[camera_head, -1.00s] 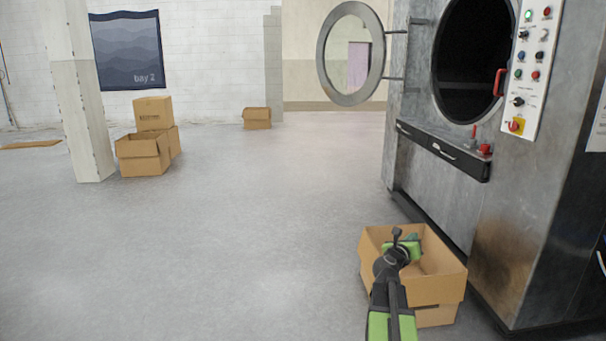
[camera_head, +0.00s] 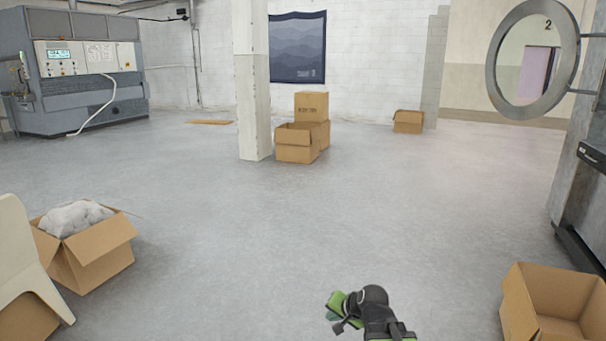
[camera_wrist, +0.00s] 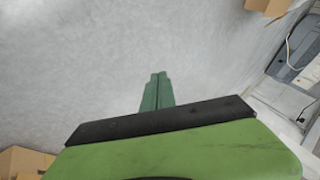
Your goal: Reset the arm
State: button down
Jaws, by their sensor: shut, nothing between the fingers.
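My gripper (camera_wrist: 155,92) shows in the wrist view as two green fingers lying together, shut with nothing between them. Bare grey floor is behind them. In the head view my gripper (camera_head: 334,314) is at the bottom, right of the middle, at the end of my green and black arm. It points to the left, over open floor and apart from the boxes.
An open, empty-looking cardboard box (camera_head: 512,308) stands at the lower right, below the washer with its open round door (camera_head: 498,85). A box (camera_head: 108,240) holding a white bag and a pale chair (camera_head: 22,262) are at the left. A pillar (camera_head: 250,110) and boxes stand behind. The middle floor is clear.

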jog(key=s+d+f+n+g+h, duration=0.2)
jog(key=s+d+f+n+g, duration=0.15)
jog(key=s, duration=0.35)
jog(key=s+d+f+n+g+h, duration=0.2)
jog(key=s+d+g, duration=0.25)
jog(key=s, duration=0.25)
notch_tip(320, 180, up, 33)
jog(key=t+p, duration=0.1)
jog(key=p, duration=3.1)
jog(key=shift+f, duration=0.15)
jog(key=shift+a+f, duration=0.1)
